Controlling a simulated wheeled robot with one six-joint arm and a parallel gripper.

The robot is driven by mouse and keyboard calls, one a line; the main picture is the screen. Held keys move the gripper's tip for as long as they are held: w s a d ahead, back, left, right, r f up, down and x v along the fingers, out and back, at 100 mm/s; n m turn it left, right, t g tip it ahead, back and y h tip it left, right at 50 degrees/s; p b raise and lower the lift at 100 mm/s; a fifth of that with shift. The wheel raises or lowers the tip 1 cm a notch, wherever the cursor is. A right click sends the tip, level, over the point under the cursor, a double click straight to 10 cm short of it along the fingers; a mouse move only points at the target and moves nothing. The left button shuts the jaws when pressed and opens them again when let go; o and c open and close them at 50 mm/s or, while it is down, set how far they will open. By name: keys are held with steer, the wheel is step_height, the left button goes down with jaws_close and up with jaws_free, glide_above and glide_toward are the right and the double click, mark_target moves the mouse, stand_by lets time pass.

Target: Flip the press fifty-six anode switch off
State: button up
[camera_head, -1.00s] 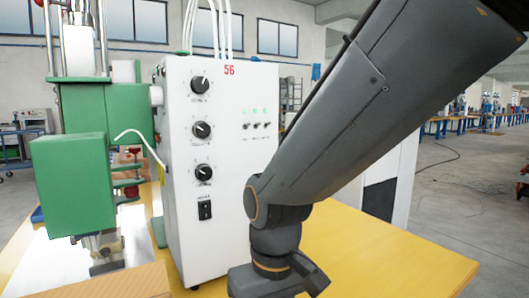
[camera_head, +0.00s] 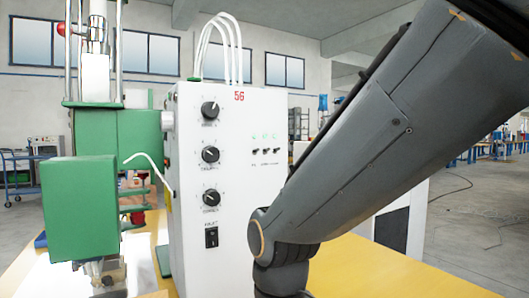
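A white control box (camera_head: 235,215) marked with a red 56 stands on the yellow table. Its front has three black knobs in a column and, below them, a black rocker switch (camera_head: 211,237) under a small label too blurred to read surely. Several small toggles (camera_head: 266,150) sit in a row at the upper right of the panel, under faint green marks. Which way the rocker is set is too small to tell. My arm comes down from the upper right, its wrist in front of the box's lower right. My gripper is below the picture's lower edge.
A green press (camera_head: 80,208) with metal columns stands left of the box, close to it. A white cable runs from the press to the box's side. The yellow table (camera_head: 385,275) is bare at the right. A white cabinet stands behind my arm.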

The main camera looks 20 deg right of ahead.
jaws_close()
stand_by(0.3)
